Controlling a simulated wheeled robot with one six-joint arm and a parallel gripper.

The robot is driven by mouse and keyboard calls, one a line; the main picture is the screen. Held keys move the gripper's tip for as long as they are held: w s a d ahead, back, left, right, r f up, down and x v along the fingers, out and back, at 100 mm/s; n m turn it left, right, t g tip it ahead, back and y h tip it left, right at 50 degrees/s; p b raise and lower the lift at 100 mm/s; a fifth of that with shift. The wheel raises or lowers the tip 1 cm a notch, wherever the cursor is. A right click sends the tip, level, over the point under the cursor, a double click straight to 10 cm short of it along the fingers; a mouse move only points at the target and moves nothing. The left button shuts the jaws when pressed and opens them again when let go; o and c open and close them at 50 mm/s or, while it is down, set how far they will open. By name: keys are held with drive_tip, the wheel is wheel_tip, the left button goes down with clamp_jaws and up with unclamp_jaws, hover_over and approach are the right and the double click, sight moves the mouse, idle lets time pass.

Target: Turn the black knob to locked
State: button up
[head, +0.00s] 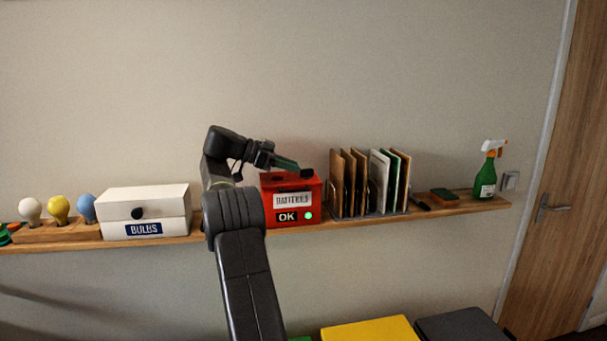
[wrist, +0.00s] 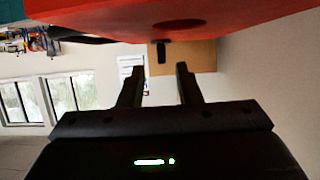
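A black knob (head: 138,212) sits on the front of the white box (head: 175,211) with the "BULBS" label, on the shelf. It looks round; I cannot read its setting or any locked mark. My gripper (head: 300,170) is well to the right of this knob, at the top of the red "BATTERIES" box (head: 308,214). In the wrist view my gripper (wrist: 158,85) has its two fingers apart, with nothing visibly held between them. A red surface (wrist: 240,12) with a dark round patch fills the top of that view. A dark green strip (head: 286,162) shows near my gripper; I cannot tell what it is.
Bulbs in a wooden holder (head: 70,232) stand left of the white box. A rack of upright boards (head: 351,184) stands close right of the red box. A green spray bottle (head: 486,176) is at the right end of the wooden shelf (head: 470,206). The wall rises behind.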

sight(302, 170)
drive_tip(key=shift+x, duration=2.05)
drive_tip(key=shift+w, duration=0.15)
clamp_jaws()
